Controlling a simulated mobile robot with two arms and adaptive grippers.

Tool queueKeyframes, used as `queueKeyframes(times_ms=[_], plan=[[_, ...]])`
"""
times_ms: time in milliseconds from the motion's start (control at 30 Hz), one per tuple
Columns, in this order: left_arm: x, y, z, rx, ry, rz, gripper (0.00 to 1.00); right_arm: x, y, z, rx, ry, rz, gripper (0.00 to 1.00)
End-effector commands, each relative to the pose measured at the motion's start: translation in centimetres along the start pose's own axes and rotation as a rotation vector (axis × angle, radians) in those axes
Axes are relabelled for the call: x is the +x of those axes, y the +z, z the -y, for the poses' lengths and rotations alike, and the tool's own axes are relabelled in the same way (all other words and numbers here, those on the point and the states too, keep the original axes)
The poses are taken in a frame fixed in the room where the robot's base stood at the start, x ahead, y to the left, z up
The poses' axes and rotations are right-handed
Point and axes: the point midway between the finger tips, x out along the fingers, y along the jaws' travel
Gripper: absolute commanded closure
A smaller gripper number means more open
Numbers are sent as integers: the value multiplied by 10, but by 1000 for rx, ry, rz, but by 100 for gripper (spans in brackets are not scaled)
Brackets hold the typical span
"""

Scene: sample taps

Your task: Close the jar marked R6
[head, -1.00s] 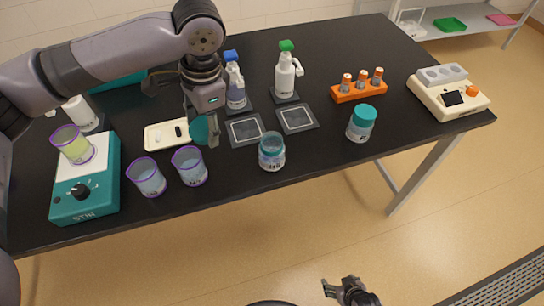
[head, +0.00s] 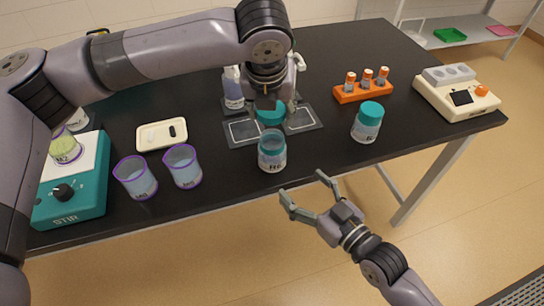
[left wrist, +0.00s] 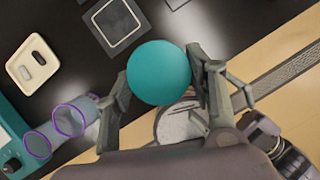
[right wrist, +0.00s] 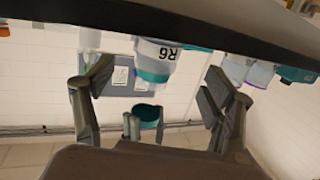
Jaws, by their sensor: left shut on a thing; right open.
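The open jar marked R6 (head: 272,155), clear with a teal neck band, stands upright near the table's front edge. Its label reads clearly in the right wrist view (right wrist: 157,52), where the scene is upside down. My left gripper (head: 268,104) is shut on a teal lid (head: 270,114), held above the table just behind the jar. My right gripper (head: 305,198) is open and empty, in front of the table edge, apart from the jar.
A jar with a teal lid (head: 367,122) stands to the right. Two purple-rimmed beakers (head: 183,166) and a teal stirrer (head: 75,192) are at left. A white tray (head: 162,135), spray bottles (head: 233,90) and an orange rack (head: 363,92) stand further back. Table between the two jars is clear.

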Motion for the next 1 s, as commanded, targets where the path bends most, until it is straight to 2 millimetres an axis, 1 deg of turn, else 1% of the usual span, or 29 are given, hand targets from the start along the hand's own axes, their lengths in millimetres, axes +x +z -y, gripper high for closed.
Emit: queueKeyframes(times_ms=[100,200,533,633,767,1000], plan=[[0,0,1,25,-4,12,61,1,-14,0,-3,-14,-72,23],[0,1,2,31,-5,16,61,1,-19,0,-2,-17,-98,23],[0,1,1,31,-4,16,61,1,-20,0,-1,-16,-104,23],[0,1,1,31,-4,16,61,5,-20,0,-1,-15,-104,23],[0,0,1,30,-4,16,61,20,-23,-1,0,-14,-108,23],[0,0,1,30,-4,15,61,66,-28,1,0,-16,-108,23]])
